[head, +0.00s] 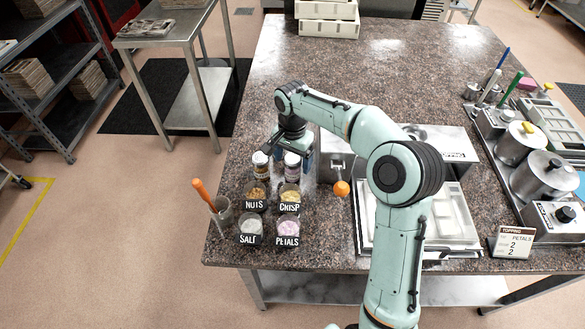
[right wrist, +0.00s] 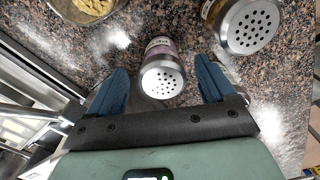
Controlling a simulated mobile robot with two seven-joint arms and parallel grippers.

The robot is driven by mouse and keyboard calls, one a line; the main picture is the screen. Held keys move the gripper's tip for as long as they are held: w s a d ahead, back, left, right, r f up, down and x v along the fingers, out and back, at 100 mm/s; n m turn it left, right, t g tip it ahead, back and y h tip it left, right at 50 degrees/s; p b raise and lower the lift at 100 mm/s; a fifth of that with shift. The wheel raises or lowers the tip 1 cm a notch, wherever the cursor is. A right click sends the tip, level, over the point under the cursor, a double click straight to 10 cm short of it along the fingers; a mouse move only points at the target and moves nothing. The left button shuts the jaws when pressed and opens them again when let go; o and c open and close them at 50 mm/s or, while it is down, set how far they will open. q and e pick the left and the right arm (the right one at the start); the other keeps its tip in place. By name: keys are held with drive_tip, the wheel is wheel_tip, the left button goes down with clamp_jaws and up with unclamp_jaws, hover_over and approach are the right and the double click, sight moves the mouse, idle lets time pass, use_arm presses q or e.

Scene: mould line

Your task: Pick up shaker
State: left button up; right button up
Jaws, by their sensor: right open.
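Two shakers with perforated metal caps stand upright on the granite counter behind the topping cups. The right shaker (head: 292,168) has a pinkish label or contents; it shows between my fingers in the right wrist view (right wrist: 162,78). The left shaker (head: 261,167) has darker, brownish contents and stands outside the fingers in the right wrist view (right wrist: 248,27). My right gripper (right wrist: 162,66) is open, its blue fingers on either side of the pinkish shaker with gaps showing. In the head view its wrist partly hides the fingers. My left gripper is not in view.
Cups labelled NUTS (head: 256,194), CRISP (head: 289,195), SALT (head: 250,228) and PETALS (head: 288,229) stand just in front. A holder (head: 223,212) with an orange-handled tool is at the left edge. A white tray (head: 455,235) lies right. A sign (head: 513,243) reads "TOPPING PETALS".

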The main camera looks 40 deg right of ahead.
sight(292, 169)
wheel_tip(292, 169, down, 5)
drive_tip(key=shift+w, duration=0.1)
drive_tip(key=c, duration=1.2)
drive_tip(key=shift+o, duration=0.2)
drive_tip(key=shift+r, duration=0.15)
